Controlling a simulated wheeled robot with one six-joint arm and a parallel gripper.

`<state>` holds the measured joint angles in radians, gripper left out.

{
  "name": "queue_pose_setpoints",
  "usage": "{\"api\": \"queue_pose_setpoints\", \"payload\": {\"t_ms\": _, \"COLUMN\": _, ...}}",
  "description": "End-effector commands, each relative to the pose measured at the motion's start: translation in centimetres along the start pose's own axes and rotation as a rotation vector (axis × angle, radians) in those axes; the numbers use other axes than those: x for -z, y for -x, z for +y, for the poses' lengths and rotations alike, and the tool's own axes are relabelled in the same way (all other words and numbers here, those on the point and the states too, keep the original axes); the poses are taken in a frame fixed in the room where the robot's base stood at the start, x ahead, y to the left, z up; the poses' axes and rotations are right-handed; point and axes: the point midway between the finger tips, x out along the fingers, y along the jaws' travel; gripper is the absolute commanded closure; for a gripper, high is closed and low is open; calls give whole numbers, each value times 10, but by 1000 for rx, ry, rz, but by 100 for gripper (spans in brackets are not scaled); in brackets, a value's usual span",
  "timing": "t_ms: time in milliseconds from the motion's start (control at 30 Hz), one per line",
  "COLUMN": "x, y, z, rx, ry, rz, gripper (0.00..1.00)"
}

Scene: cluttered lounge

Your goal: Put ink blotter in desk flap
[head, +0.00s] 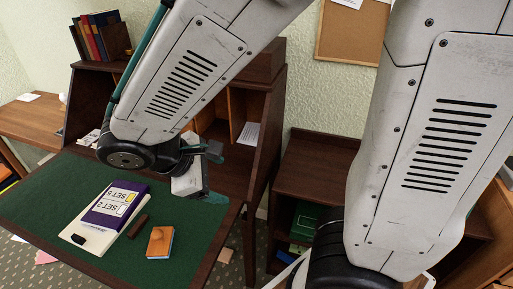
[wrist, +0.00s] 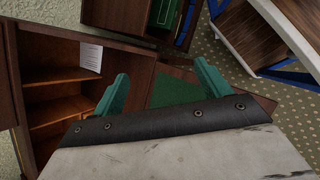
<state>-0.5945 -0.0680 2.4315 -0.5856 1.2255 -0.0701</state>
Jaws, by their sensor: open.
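The desk flap (head: 55,200) is folded down flat, its top lined in green with a dark wood edge; a green part of it also shows in the wrist view (wrist: 172,92). My gripper (head: 212,174) is open and empty above the flap's right side, near the cubbyholes and apart from that piece. Its two teal fingers also show spread in the wrist view (wrist: 160,72).
A purple book (head: 114,204) lies on a white slab (head: 75,232) on the flap, with a dark brown bar (head: 139,225) beside them. Cubbyholes (wrist: 55,90) stand behind. A dark low shelf (head: 320,165) is at right. Books (head: 85,35) stand on the desk's top.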

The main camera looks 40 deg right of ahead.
Motion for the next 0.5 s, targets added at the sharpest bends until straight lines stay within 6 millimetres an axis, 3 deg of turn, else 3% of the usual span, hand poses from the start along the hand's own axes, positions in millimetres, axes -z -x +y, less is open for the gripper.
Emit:
{"api": "queue_pose_setpoints", "payload": {"t_ms": 33, "x": -23, "y": 0, "z": 4, "rx": 67, "ry": -112, "rz": 33, "gripper": 24}}
{"api": "queue_pose_setpoints", "payload": {"t_ms": 200, "x": -81, "y": 5, "z": 0, "rx": 272, "ry": -443, "rz": 143, "gripper": 24}}
{"api": "queue_pose_setpoints", "payload": {"t_ms": 333, "x": -114, "y": 13, "z": -10, "rx": 402, "ry": -680, "rz": 238, "gripper": 24}}
{"api": "queue_pose_setpoints", "payload": {"t_ms": 500, "x": -138, "y": 24, "z": -22, "rx": 511, "ry": -898, "rz": 346, "gripper": 24}}
